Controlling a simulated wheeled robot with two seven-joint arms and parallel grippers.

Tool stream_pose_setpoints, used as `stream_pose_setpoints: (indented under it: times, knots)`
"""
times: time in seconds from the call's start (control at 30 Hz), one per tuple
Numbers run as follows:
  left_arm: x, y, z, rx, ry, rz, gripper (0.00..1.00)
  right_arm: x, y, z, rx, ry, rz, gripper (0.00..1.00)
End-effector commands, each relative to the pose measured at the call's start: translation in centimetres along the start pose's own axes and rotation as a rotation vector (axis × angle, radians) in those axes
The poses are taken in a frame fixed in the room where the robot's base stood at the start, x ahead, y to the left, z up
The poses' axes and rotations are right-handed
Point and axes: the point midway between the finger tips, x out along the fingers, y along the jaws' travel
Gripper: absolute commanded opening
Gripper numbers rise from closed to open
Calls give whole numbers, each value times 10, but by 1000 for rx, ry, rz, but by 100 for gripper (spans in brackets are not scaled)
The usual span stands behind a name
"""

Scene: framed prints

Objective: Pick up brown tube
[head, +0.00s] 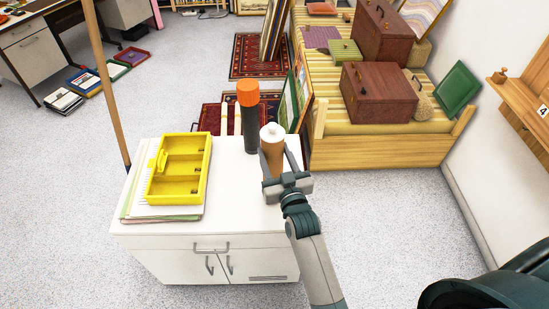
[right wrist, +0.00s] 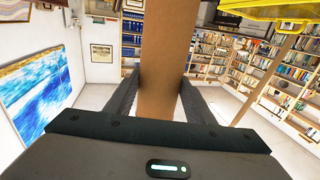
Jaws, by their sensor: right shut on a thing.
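The brown tube (head: 273,156) has a white cap and stands upright near the right edge of the white cabinet (head: 235,222). My right gripper (head: 272,165) is shut on the tube, with one finger on each side of it. In the right wrist view the brown tube (right wrist: 165,60) runs up between the two fingers (right wrist: 162,100). The tube's lower end is hidden behind the gripper in the head view, so I cannot tell whether it touches the cabinet top. My left gripper is not in view.
A dark tube with an orange cap (head: 249,118) stands just left of the brown tube. A yellow tray (head: 205,172) lies on papers at the cabinet's left. A wooden pole (head: 105,75) rises behind the cabinet's left side. A striped bench (head: 385,148) with brown cases stands behind right.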

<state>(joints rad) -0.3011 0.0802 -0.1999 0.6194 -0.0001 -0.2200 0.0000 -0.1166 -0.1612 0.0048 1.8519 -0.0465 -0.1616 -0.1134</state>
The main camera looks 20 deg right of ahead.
Motion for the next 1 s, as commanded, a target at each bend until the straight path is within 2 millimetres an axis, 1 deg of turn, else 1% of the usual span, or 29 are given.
stream_pose_setpoints:
  times: [0.1, 0.37, 0.57, 0.67, 1.0]
  knots:
    - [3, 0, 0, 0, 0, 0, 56, 0, 0, -10, 0, 6, 1, 2]
    - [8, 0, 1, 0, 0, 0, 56, 0, 0, -29, 0, 6, 1, 2]
    - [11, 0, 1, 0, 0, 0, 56, -6, 16, -38, -3, 6, 1, 2]
    - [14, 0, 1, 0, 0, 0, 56, -11, 27, -45, -4, 7, 1, 2]
    - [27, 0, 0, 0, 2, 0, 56, -34, 82, -80, -4, 7, 1, 2]
